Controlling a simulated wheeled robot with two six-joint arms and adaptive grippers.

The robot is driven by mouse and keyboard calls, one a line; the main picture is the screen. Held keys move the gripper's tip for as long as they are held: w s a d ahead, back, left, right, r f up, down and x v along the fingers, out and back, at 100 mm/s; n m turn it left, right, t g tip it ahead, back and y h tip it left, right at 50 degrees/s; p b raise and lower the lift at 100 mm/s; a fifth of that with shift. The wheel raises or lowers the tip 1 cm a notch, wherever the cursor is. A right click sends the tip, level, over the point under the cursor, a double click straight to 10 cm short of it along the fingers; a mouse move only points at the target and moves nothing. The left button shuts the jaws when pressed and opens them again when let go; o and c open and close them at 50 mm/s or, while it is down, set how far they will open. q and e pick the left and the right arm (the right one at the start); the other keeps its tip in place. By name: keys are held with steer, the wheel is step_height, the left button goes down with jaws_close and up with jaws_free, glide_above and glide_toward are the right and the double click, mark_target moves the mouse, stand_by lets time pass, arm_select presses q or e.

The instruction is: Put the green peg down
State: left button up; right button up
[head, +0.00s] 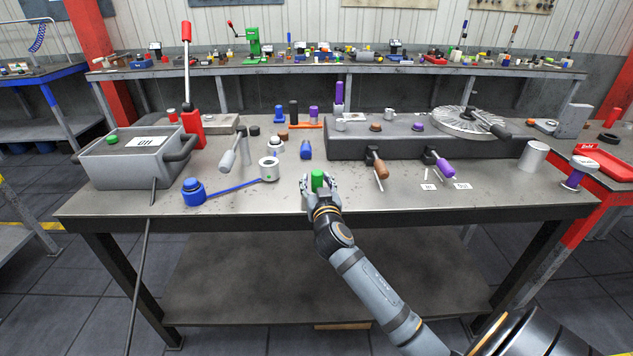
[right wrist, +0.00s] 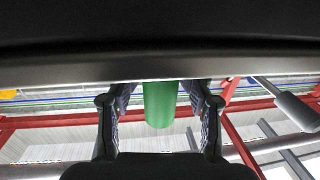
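The green peg (head: 317,180) is upright near the front edge of the workbench, in the middle of the head view. My right gripper (head: 319,185) is around it, one finger on each side. In the right wrist view the green peg (right wrist: 160,104) sits between the two fingers (right wrist: 160,100), and a narrow gap seems to show on both sides of it. The fingers look open. The peg's lower end is hidden, so I cannot tell whether it rests on the bench. My left gripper is not in view.
A grey fixture block (head: 345,146) and handled tools are to the right. Bare bench lies right of the gripper.

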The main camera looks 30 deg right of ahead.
steer(key=shift+r, duration=0.25)
steer(key=b+v, duration=0.1)
steer(key=v, duration=1.1)
steer(key=shift+b, duration=0.35)
